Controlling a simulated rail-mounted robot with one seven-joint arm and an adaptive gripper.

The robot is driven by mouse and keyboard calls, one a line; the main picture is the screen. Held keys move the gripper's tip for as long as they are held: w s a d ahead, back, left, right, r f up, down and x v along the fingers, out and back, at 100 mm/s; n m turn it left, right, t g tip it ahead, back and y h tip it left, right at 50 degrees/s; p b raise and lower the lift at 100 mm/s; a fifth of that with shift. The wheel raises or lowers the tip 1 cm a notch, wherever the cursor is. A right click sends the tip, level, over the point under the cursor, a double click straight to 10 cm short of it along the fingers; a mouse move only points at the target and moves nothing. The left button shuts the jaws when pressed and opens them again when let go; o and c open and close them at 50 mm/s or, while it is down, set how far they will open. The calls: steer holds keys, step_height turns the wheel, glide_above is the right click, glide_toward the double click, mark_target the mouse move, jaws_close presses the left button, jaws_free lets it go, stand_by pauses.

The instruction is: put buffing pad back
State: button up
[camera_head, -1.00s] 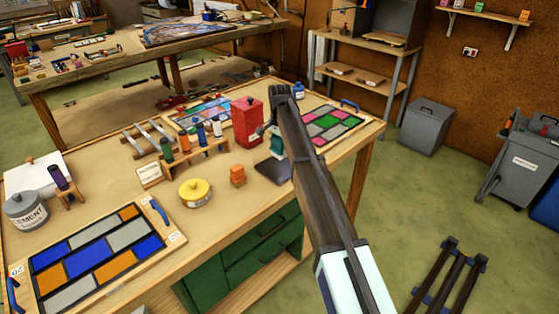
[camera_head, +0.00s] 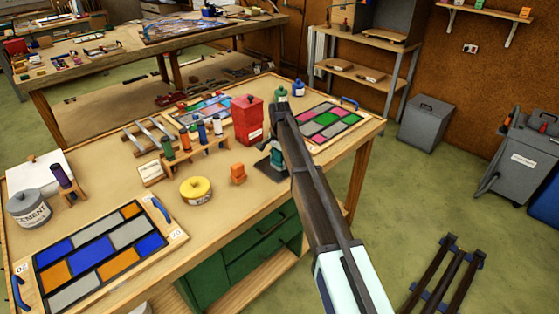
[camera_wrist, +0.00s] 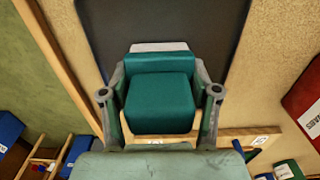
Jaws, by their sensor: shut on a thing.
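The buffing pad is a teal block (camera_wrist: 160,100) with a pale strip along its far edge. In the wrist view it sits between the two grey fingers of my gripper (camera_wrist: 161,92), which are shut on it. In the head view my gripper (camera_head: 277,155) is low over a dark mat (camera_head: 263,168) near the bench's right front edge, with the arm hiding part of it. The dark mat (camera_wrist: 160,18) lies behind the pad in the wrist view. I cannot tell whether the pad touches it.
A leaded panel (camera_head: 325,122) lies to the right. Green (camera_head: 281,94) and blue (camera_head: 298,88) bottles stand behind.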

steer(key=o, duration=1)
steer(key=shift+f, duration=0.1)
step_height(320, 180, up, 12)
steer(key=shift+r+b, duration=0.15)
steer(key=shift+b, duration=1.1)
